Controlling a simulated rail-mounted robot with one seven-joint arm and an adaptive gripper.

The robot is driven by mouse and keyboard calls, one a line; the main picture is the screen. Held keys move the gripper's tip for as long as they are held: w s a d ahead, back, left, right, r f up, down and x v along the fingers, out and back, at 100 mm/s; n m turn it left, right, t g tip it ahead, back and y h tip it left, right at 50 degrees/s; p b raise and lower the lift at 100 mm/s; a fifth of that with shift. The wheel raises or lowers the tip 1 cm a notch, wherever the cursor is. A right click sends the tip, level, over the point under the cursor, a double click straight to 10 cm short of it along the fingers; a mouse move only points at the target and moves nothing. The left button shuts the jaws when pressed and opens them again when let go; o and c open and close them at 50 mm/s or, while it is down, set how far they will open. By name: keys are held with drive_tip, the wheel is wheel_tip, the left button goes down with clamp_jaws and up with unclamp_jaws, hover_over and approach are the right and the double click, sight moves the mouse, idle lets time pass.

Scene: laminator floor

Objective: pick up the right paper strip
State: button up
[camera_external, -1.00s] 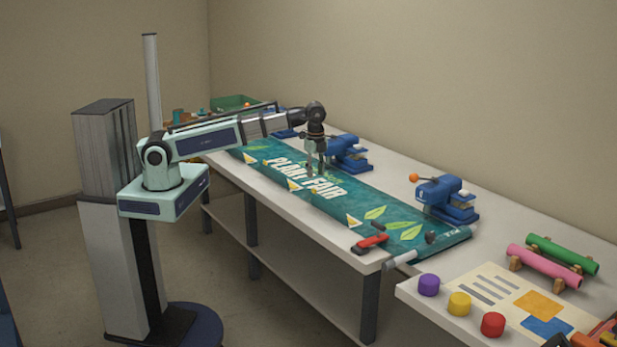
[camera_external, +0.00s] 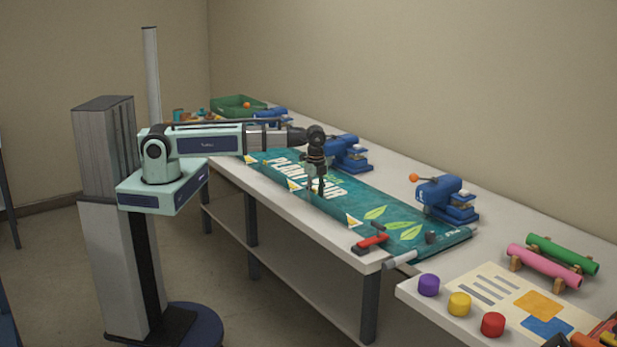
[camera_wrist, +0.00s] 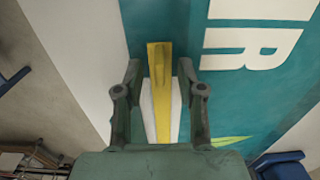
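The banner (camera_external: 395,220) lies along the bench, teal with "PLANT FAIR" lettering and leaves. White paper strips with yellow parts sit along its front edge; the right one (camera_external: 354,220) shows below and right of my gripper (camera_external: 319,190). My gripper points down over the banner's front part. In the wrist view, a yellow and white strip (camera_wrist: 160,100) appears between my two fingers (camera_wrist: 160,75), with a gap on each side. My fingers are open and not touching it there. The height between fingers and strip cannot be told exactly.
Blue presses (camera_external: 446,198) stand along the banner's back edge. A red-handled tool (camera_external: 372,242) lies at its right front. Purple, yellow and red round pieces (camera_external: 459,304) and coloured rolls (camera_external: 545,265) occupy the right table. A green crate (camera_external: 238,105) stands at the far end.

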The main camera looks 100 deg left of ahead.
drive_tip(key=shift+f, duration=0.35)
clamp_jaws()
drive_tip(key=shift+r, duration=0.15)
